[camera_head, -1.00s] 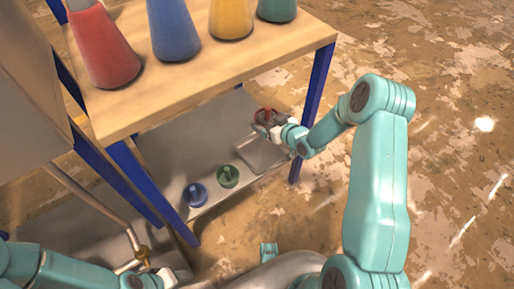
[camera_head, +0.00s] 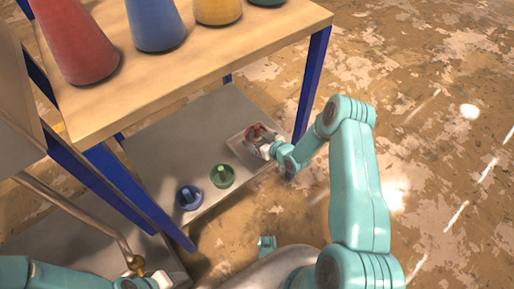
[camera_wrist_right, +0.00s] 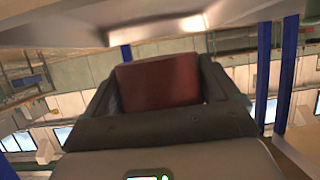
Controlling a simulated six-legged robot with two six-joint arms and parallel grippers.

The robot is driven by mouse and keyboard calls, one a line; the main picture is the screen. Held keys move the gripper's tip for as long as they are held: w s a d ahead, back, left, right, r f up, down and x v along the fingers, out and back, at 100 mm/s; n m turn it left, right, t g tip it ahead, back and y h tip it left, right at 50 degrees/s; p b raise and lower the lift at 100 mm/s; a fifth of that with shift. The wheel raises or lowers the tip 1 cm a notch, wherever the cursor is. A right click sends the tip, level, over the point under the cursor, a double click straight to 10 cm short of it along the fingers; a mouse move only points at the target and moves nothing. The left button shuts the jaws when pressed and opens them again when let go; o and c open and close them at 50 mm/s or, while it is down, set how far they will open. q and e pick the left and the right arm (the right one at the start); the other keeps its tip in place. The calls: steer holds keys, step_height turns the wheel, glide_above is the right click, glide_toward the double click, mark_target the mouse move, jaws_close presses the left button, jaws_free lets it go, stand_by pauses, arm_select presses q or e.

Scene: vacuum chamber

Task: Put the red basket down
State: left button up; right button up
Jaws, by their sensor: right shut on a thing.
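The red basket (camera_head: 255,132) is a small round red piece in the head view, over the pale tray at the right end of the lower shelf. My right gripper (camera_head: 261,143) is shut on it; in the right wrist view a red block-like part of it (camera_wrist_right: 160,82) fills the space between the dark fingers. Whether the basket touches the tray cannot be told. A green basket (camera_head: 222,175) and a blue basket (camera_head: 189,197) stand on the shelf to the left, each with an upright handle. My left gripper (camera_head: 146,284) is at the bottom left edge, its fingers unclear.
The pale tray (camera_head: 237,146) lies on the grey lower shelf (camera_head: 180,150). The wooden upper shelf (camera_head: 190,75) holds red, blue, yellow and green cones. Blue legs (camera_head: 311,88) frame the shelf. A curved pipe (camera_head: 85,215) is at left. Open floor lies to the right.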

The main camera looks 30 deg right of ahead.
step_height(320, 180, down, 5)
steer(key=shift+f+b, duration=0.1)
steer(key=shift+b, duration=0.75)
steer(key=shift+r, duration=0.25)
steer(key=shift+f, duration=0.1)
